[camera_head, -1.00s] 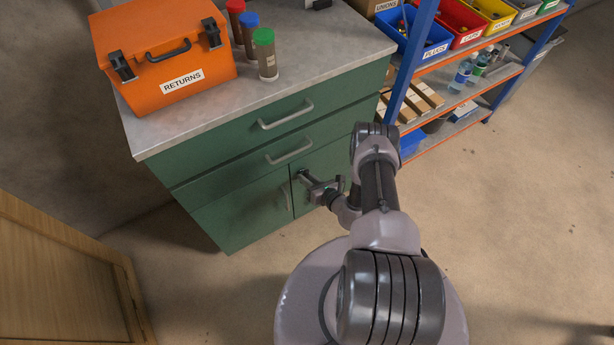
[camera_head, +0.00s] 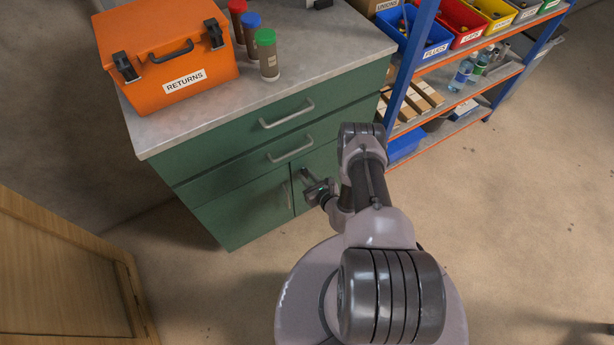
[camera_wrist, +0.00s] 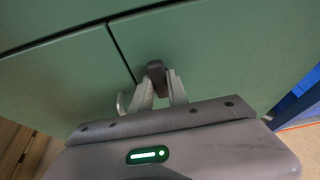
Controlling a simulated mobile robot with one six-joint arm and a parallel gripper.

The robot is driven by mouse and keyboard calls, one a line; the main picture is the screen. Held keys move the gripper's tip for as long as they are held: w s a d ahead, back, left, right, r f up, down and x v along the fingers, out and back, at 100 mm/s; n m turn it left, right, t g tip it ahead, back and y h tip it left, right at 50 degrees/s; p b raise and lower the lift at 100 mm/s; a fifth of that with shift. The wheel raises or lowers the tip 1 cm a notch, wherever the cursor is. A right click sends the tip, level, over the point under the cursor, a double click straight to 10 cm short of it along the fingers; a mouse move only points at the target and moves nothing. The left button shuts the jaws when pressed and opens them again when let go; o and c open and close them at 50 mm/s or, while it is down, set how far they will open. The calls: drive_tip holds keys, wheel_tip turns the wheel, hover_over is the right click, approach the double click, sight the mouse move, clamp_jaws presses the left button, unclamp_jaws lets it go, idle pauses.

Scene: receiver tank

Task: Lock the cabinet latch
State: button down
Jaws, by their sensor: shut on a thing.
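The green cabinet (camera_head: 240,215) has two drawers above two doors, and the doors look shut. The latch (camera_wrist: 156,72) is a small dark grey piece by the seam between the doors in the wrist view. My gripper (camera_wrist: 161,82) has its two pale fingers on either side of the latch and is shut on it. In the head view my gripper (camera_head: 308,181) is at the right door, close to the seam. The latch is too small and covered there to make out. I cannot tell its exact angle.
A grey handle (camera_head: 287,196) on the left door is just left of my gripper. Drawer handles (camera_head: 290,150) stick out above. An orange RETURNS case (camera_head: 165,60) sits on the worktop. A blue-and-orange shelf rack (camera_head: 408,75) stands right. Floor right is clear.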

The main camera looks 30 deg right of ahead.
drive_tip(key=c, duration=1.3)
unclamp_jaws()
drive_tip(key=p+v, duration=1)
drive_tip(key=v, duration=0.7)
drive_tip(key=shift+s+r, duration=0.1)
drive_tip(key=shift+s, duration=0.05)
